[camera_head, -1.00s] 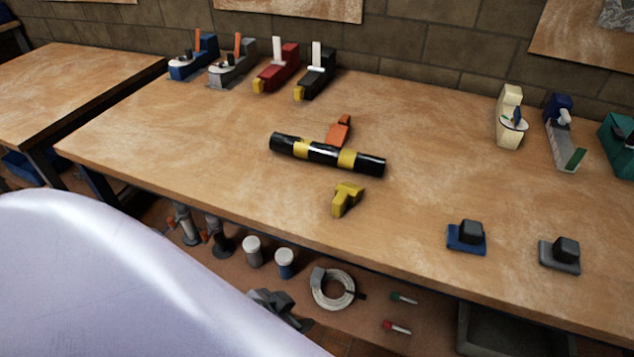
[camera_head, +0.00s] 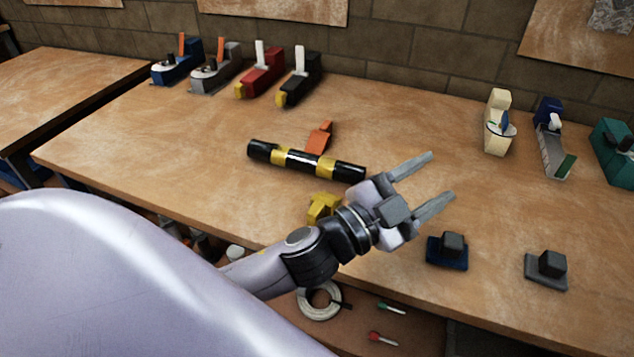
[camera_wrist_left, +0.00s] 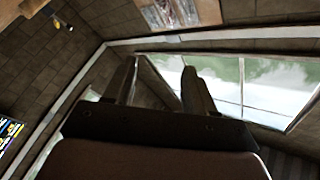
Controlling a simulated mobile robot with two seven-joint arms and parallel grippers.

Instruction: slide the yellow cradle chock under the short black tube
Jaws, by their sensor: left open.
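The short black tube (camera_head: 345,171) with yellow bands lies on the wooden table (camera_head: 190,145), left of the middle of the head view. An orange chock (camera_head: 320,137) touches or nearly touches its far side. The yellow cradle chock (camera_head: 321,205) stands on the near side of the tube, apart from it, partly hidden by my left wrist. My left gripper (camera_head: 442,176) is open and empty, to the right of the yellow chock, with its fingers pointing right. In the left wrist view its fingers (camera_wrist_left: 160,85) are apart, with wall and window beyond. My right gripper does not show.
Two dark blocks on a blue base (camera_head: 447,252) and a grey base (camera_head: 546,270) stand at the front right. Several tape dispensers or similar tools (camera_head: 262,75) line the back left, and others (camera_head: 497,125) the back right. The middle right of the table is clear.

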